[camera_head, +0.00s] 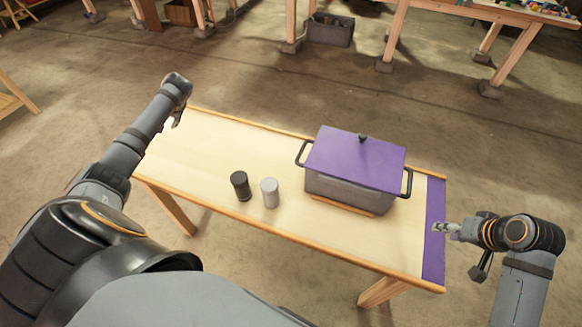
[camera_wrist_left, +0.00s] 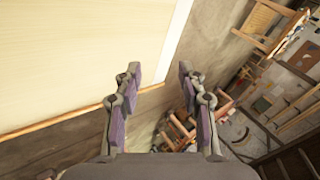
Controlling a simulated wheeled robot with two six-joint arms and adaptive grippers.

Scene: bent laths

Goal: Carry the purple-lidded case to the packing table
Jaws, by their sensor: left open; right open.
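The purple-lidded case (camera_head: 352,172) stands upright on the right half of a pale wooden table (camera_head: 205,152). It has a grey body, a dark knob on the lid and a black handle at each end. Its base seems to rest on a thin wooden piece. My left gripper (camera_head: 176,122) is at the table's far left corner, well apart from the case. In the left wrist view its two fingers (camera_wrist_left: 158,95) are open with nothing between them. My right gripper (camera_head: 440,228) is open and empty by the table's right end, short of the case's right handle.
A black cylinder (camera_head: 240,186) and a grey cylinder (camera_head: 269,192) stand left of the case. A purple strip (camera_head: 434,230) marks the table's right end. Other wooden tables (camera_head: 480,12) stand at the back, with a grey bin (camera_head: 330,29) beneath. Open floor lies between.

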